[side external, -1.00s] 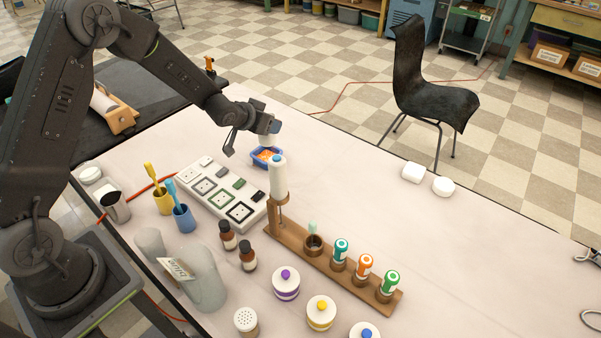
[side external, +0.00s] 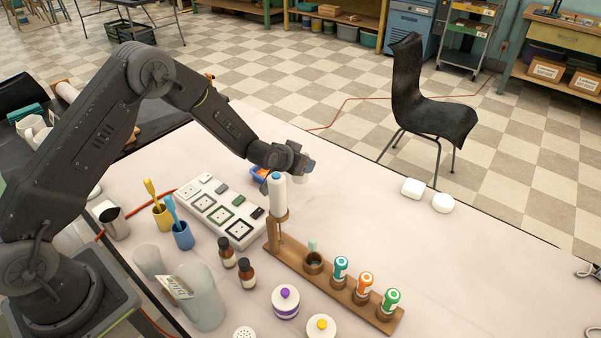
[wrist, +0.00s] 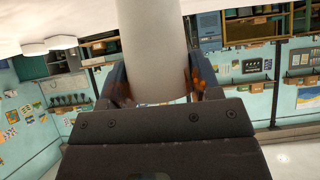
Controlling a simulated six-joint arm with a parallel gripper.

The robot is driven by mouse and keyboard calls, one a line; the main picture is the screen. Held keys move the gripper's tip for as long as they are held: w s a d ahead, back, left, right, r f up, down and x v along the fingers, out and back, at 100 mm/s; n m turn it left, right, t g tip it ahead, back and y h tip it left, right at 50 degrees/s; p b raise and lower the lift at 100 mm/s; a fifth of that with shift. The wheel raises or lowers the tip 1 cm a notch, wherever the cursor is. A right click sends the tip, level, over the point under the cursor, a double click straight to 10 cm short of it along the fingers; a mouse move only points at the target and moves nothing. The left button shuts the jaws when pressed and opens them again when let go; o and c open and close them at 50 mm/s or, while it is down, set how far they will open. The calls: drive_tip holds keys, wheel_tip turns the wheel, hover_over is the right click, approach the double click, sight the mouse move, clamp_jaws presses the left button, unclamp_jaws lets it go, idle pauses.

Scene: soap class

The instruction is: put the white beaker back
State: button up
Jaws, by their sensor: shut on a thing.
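The white beaker (wrist: 155,45) fills the top middle of the wrist view as a plain white cylinder. My gripper (wrist: 157,88) is shut on it, one finger on each side. The rack's brown cup (side external: 313,263) has a pale green piece sticking up. The beaker's contents are hidden.
A white panel with square frames (side external: 222,209) lies nearby. Teal, orange and green bottles (side external: 365,286) stand in the rack. Two white pieces (side external: 412,188) lie right.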

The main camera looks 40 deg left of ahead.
drive_tip(key=shift+f, duration=2.05)
drive_tip(key=shift+f, duration=0.1)
drive_tip(key=o, duration=1)
